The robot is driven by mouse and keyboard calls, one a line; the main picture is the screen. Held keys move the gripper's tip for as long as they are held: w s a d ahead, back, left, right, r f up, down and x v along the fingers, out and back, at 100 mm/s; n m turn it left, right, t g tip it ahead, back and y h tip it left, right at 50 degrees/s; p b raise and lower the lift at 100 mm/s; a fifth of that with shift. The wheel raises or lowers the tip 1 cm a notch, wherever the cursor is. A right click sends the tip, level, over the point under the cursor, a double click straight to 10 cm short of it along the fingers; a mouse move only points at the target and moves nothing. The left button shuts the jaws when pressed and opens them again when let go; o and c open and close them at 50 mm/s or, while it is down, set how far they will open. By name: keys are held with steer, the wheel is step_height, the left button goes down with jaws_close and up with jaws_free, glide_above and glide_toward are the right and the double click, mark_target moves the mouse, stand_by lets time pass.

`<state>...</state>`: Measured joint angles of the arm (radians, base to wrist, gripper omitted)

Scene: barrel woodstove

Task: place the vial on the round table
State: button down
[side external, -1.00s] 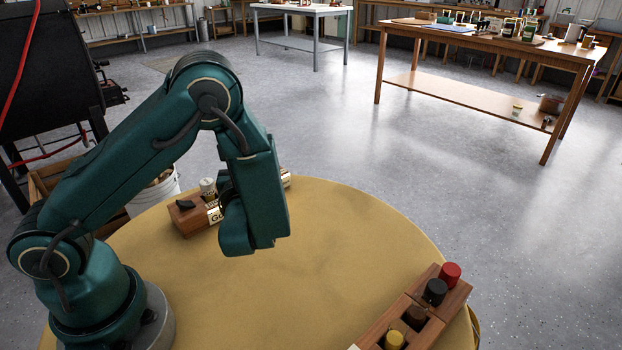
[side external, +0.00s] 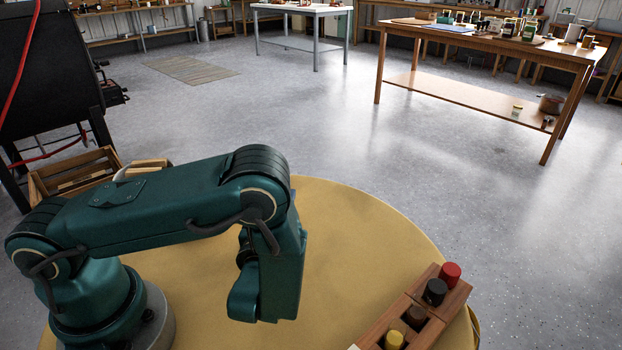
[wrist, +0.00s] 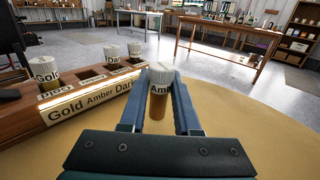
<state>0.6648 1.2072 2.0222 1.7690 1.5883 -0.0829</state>
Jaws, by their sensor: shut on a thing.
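The vial (wrist: 159,97) shows in the wrist view, amber with a white ribbed cap and a partly visible label starting "Am". My gripper (wrist: 160,88) is shut on it, with one blue finger on each side, and holds it upright. The round table (side external: 378,240) has a yellow-tan top, which also shows in the wrist view (wrist: 235,125). In the side view my arm hides the vial and fingertips. I cannot tell whether the vial's bottom touches the table.
A wooden rack (wrist: 85,110) labelled "Gold Amber Dark" stands left of my gripper, holding several white-capped vials. The table top between that rack and my arm is clear.

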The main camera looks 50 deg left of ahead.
steer(key=shift+f, duration=1.05)
steer(key=shift+f, duration=0.1)
steer(key=c, duration=0.6)
jaws_free()
